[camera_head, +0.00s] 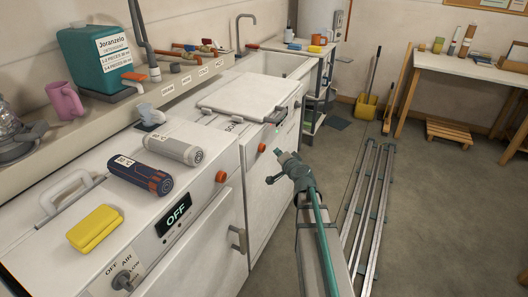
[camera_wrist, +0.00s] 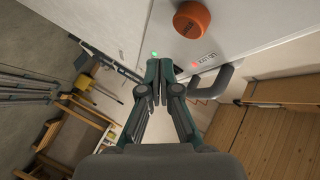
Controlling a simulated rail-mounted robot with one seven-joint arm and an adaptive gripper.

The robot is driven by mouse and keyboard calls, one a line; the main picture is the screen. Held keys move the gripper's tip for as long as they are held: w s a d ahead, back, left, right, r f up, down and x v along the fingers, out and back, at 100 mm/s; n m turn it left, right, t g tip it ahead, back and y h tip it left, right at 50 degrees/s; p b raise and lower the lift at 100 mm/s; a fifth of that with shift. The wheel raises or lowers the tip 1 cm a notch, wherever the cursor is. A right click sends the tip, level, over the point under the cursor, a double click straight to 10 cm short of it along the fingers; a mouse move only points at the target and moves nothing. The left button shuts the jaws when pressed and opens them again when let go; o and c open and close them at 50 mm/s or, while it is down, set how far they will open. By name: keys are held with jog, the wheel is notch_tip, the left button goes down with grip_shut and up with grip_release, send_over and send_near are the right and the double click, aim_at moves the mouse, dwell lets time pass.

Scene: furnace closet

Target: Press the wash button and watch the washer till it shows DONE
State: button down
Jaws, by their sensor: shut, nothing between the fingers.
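A white machine with a lid on top (camera_head: 240,100) stands in the middle of the row. Its front carries a round orange button (camera_head: 262,148), which also shows in the wrist view (camera_wrist: 192,20) with unreadable dark lettering. A small label and a red light lie beside it there, and a green light (camera_wrist: 155,54) is near the fingertips. No status word for this machine is readable. My gripper (camera_head: 279,157) is shut and empty, just right of the orange button in the head view. In the wrist view my fingertips (camera_wrist: 165,68) are together, below the button and apart from it.
A nearer white machine has a display (camera_head: 176,214) reading OFF, an orange button (camera_head: 220,176) and a dial (camera_head: 123,279). Metal rails (camera_head: 372,200) run along the floor at right.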

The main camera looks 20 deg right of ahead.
jog(key=shift+s+d+b, duration=0.45)
jog(key=shift+s+d, duration=0.3)
jog(key=shift+s, duration=0.1)
jog(key=s+a+f+n+g+y+p, duration=0.1)
jog(key=s+a+f+n+g, duration=0.1)
jog(key=s+a+f+g, duration=0.45)
jog(key=s+a+f+n+g+y+p, duration=0.1)
jog(key=s+a+f+n+g+y, duration=0.2)
jog(key=s+f, duration=0.65)
jog(key=s+a+f+n+g, duration=0.2)
jog(key=s+a+f+g, duration=0.3)
jog(key=f, duration=0.7)
jog(key=s+a+f+n+g+h+p, duration=0.1)
jog(key=s+a+f+g, duration=0.1)
jog(key=s, duration=0.9)
jog(key=s+a+f+n+g+h+p, duration=0.1)
jog(key=s+a+f+n+g+p, duration=0.1)
jog(key=s, duration=0.9)
jog(key=s+a+f+n+g+h+p, duration=0.1)
jog(key=s+a+f+n+g+p, duration=0.1)
jog(key=s+f, duration=0.4)
jog(key=s+a+g, duration=0.1)
jog(key=s+a, duration=0.1)
jog(key=s, duration=0.3)
jog(key=shift+a+f+g, duration=0.35)
jog(key=shift+a+f, duration=0.05)
